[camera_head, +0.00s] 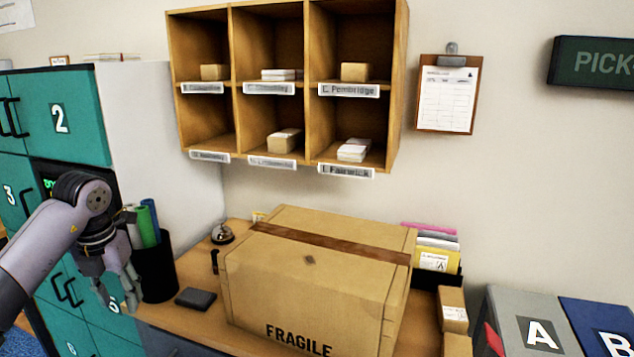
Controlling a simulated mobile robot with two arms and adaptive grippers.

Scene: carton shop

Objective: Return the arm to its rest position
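My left arm (45,240) comes in from the left edge. My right gripper is not in view.
A large carton marked FRAGILE (310,285) fills the counter's middle. A bell (222,233) and a dark flat pad (196,299) lie left of it. Teal lockers (85,108) stand left. Wooden pigeonholes (399,80) hang above. Bins A (540,336) and B (610,343) stand right.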

